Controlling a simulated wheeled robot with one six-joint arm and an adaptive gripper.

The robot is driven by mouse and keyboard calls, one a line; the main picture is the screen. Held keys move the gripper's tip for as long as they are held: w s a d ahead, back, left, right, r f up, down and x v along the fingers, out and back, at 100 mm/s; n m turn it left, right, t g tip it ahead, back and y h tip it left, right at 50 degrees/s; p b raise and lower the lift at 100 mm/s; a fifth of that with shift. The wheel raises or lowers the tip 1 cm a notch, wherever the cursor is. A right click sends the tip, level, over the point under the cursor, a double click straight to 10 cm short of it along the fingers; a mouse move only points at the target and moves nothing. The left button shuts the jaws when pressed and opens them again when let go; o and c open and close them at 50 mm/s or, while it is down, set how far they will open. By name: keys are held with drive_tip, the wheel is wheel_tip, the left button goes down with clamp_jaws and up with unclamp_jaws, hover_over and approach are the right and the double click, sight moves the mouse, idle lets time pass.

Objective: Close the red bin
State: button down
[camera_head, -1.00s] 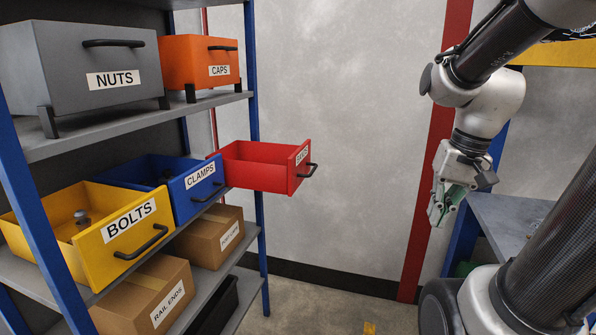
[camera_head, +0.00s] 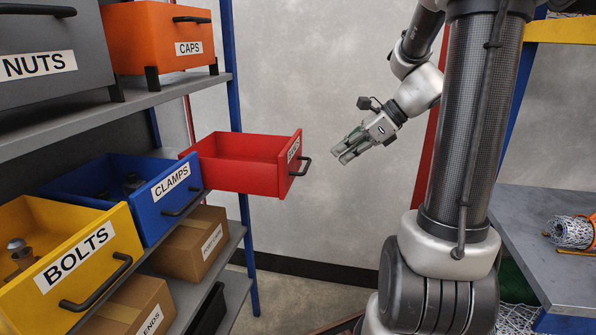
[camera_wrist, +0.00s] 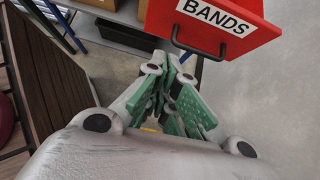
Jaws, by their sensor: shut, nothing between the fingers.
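The red bin (camera_head: 238,178) is pulled out like a drawer from the end of the middle shelf, in the head view. Its inside looks empty. Its front has a label and a dark handle (camera_head: 301,167). In the wrist view its front (camera_wrist: 262,32) reads BANDS, with the handle (camera_wrist: 199,46) below the label. My gripper (camera_head: 341,156) is to the right of the handle, apart from it, pointing left and down. In the wrist view its green-padded fingers (camera_wrist: 168,110) are together and hold nothing.
The blue CLAMPS bin (camera_head: 165,214) and yellow BOLTS bin (camera_head: 120,240) also stick out beside the red bin. The shelf's blue post (camera_head: 231,100) stands by the red bin. A grey table (camera_head: 540,235) is at the right. Open floor lies below the red bin.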

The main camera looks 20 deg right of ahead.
drive_tip(key=shift+w+a+r+x, duration=0.2)
drive_tip(key=shift+a+r+x, duration=0.15)
drive_tip(key=shift+x, duration=1.8)
drive_tip(key=shift+w+a+r+x, duration=0.2)
drive_tip(key=shift+r+x, duration=0.1)
drive_tip(key=shift+x, duration=1.85)
drive_tip(key=shift+w+a+r+x, duration=0.15)
drive_tip(key=shift+a+r+x, duration=0.2)
drive_tip(key=shift+x, duration=1.8)
drive_tip(key=w+a, duration=0.4)
drive_tip(key=a, duration=0.2)
drive_tip(key=w+a, duration=0.4)
drive_tip(key=a, duration=0.2)
drive_tip(key=w+a, duration=0.5)
drive_tip(key=a, duration=0.1)
drive_tip(key=shift+w+a, duration=0.35)
drive_tip(key=shift+a+r, duration=0.1)
